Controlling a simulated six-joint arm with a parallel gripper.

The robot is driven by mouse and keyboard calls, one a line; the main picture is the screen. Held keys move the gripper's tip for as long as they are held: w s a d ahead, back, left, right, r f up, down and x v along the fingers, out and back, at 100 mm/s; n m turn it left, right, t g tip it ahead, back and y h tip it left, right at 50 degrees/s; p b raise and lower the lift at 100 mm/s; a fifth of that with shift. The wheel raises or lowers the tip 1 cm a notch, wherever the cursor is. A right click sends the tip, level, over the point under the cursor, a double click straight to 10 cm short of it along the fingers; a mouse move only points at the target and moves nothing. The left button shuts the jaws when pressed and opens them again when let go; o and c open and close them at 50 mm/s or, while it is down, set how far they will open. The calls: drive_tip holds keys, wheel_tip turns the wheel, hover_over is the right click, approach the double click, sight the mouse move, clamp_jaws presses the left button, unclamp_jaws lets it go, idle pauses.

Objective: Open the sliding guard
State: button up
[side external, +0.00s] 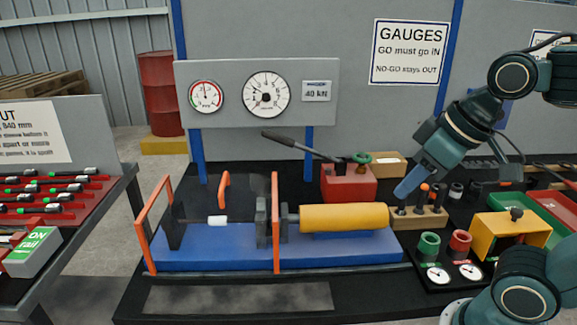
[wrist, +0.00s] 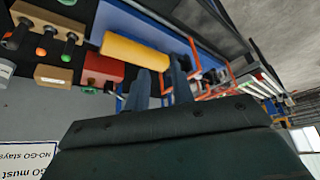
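The sliding guard (side external: 275,222) has orange upright frames and stands over the left part of the blue test bed (side external: 205,260). Orange frame parts (wrist: 208,70) also show beyond the fingers in the wrist view. My gripper (side external: 404,188) is at the right, past the yellow cylinder, well apart from the guard and pointing down-left. In the wrist view its two fingers (wrist: 160,85) are spread with nothing held between them.
The yellow cylinder (side external: 345,217) lies right of the guard. Behind it stands a red pump (side external: 348,185) with a long lever (side external: 298,146) reaching left. A wooden gauge block (side external: 420,216) is just below my gripper. A gauge panel (side external: 257,92) stands behind the bed.

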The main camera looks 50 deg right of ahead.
drive_tip(key=w+a+r, duration=0.1)
drive_tip(key=w, duration=0.2)
drive_tip(key=w+a+r+n, duration=0.1)
drive_tip(key=w+r, duration=0.1)
drive_tip(key=w, duration=0.1)
drive_tip(key=w+a+r+n+y, duration=0.1)
drive_tip(key=w+r, duration=0.1)
drive_tip(key=w, duration=0.1)
drive_tip(key=shift+w+r+g, duration=0.15)
drive_tip(key=shift+g, duration=0.25)
clamp_jaws()
drive_tip(key=w+a+f+n, duration=0.1)
drive_tip(key=w+a+n, duration=0.1)
drive_tip(key=w, duration=0.7)
drive_tip(key=w+a+f+n+g+y, duration=0.1)
drive_tip(key=w+a, duration=0.3)
drive_tip(key=w, duration=0.5)
drive_tip(key=w+a+f+n+g, duration=0.1)
drive_tip(key=w+a+f+n, duration=0.1)
drive_tip(key=w, duration=0.7)
drive_tip(key=shift+a+n, duration=0.7)
drive_tip(key=shift+a, duration=0.35)
